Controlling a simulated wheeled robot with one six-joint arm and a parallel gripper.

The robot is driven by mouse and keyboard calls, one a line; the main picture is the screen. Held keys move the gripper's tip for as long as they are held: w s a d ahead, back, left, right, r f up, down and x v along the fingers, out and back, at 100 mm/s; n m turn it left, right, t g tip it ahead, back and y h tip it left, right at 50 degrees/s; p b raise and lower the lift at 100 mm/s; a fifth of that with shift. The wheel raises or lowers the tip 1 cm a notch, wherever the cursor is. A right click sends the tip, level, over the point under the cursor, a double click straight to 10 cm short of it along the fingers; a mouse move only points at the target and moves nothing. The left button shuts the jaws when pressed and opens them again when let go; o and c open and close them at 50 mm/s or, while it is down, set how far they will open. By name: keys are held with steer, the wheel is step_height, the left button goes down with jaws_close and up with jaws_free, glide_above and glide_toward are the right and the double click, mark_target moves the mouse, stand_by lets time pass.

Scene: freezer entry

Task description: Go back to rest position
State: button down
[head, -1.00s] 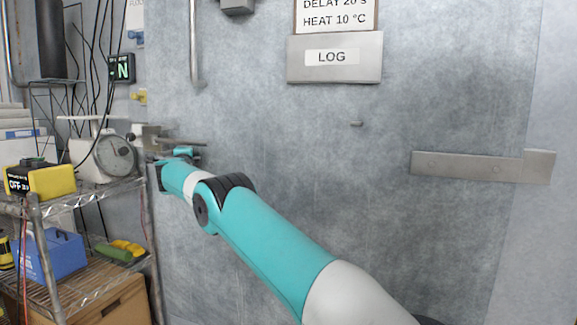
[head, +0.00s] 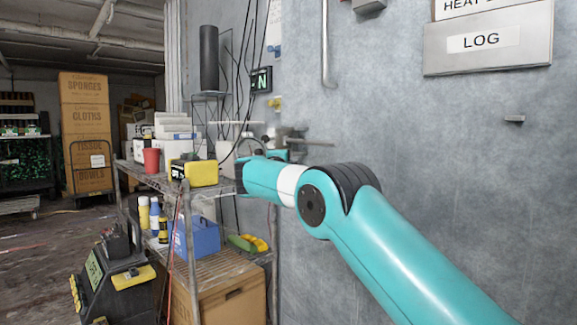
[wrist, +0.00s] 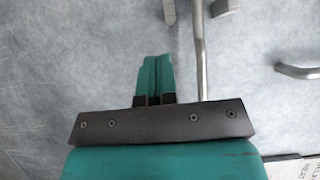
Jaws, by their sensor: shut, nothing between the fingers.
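My gripper (wrist: 155,68) shows in the wrist view with its two teal fingers together and nothing between them. Behind the fingertips is a grey wall surface with a metal bar (wrist: 200,50) just to their right. In the head view my teal arm reaches from the lower right toward the shelf and the grey wall panel (head: 420,135). The gripper end is mostly hidden there behind my own wrist, beside a metal latch-like fitting (head: 310,142) on the wall.
A wire shelf (head: 225,268) at left of my arm holds a yellow device (head: 200,172), a red cup (head: 151,161) and a blue box (head: 196,237). A vertical handle (head: 327,45) and a LOG holder (head: 488,42) are on the wall. Stacked cartons (head: 86,125) stand far left; open floor lies before them.

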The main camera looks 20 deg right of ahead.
steer(key=shift+a, duration=0.15)
steer(key=s+a+f+n+g+y, duration=0.2)
steer(key=s+a+f+n+y, duration=0.1)
steer(key=s+a+n+y, duration=0.4)
steer(key=s+a+f+n+g+y, duration=0.2)
steer(key=s+a+f+n+y, duration=0.15)
steer(key=s+a+n, duration=0.4)
steer(key=s+a+f+n+g+y, duration=0.1)
steer(key=s+f+n+g+y, duration=0.15)
steer(key=s+n, duration=0.75)
steer(key=s+a+f+n+g+y, duration=0.1)
steer(key=s+a+f+n+g, duration=0.2)
steer(key=s, duration=1.5)
steer(key=s+f+n+g+y, duration=0.1)
steer(key=s+f+n+g, duration=0.3)
steer(key=s, duration=1)
step_height(320, 180, up, 20)
steer(key=w+p, duration=0.1)
steer(key=p, duration=1.8)
steer(key=shift+w+a+n+g, duration=0.2)
steer(key=shift+n+g, duration=0.15)
steer(key=shift+n, duration=0.1)
steer(key=shift+f, duration=0.15)
